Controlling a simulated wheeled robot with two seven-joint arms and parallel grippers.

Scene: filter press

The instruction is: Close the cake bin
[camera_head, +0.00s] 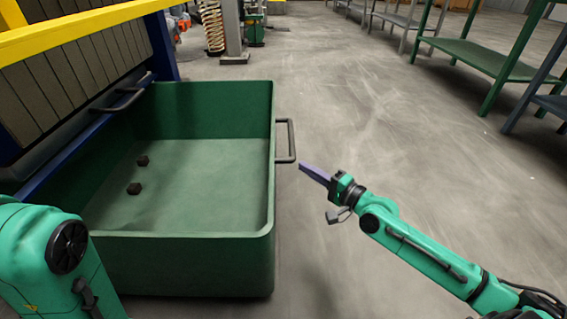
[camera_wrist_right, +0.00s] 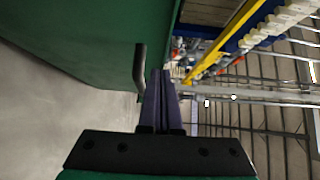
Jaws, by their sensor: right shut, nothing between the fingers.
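The cake bin (camera_head: 195,262) is a large green open-topped box, standing out from under the filter press at the left of the head view. Two small dark lumps lie on its floor. A dark bar handle (camera_head: 291,141) is on its right wall. My right gripper (camera_head: 304,168) is shut and empty, its purple fingers pointing at the bin just right of that handle. In the right wrist view the shut fingers (camera_wrist_right: 161,88) show close to the handle (camera_wrist_right: 139,70) on the green wall; I cannot tell whether they touch. My left gripper is out of view.
The filter press (camera_head: 85,65), with dark plates and a yellow rail (camera_head: 75,32), stands above the bin's left side. Green shelving (camera_head: 485,58) stands at the upper right. The grey floor between bin and shelving is clear.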

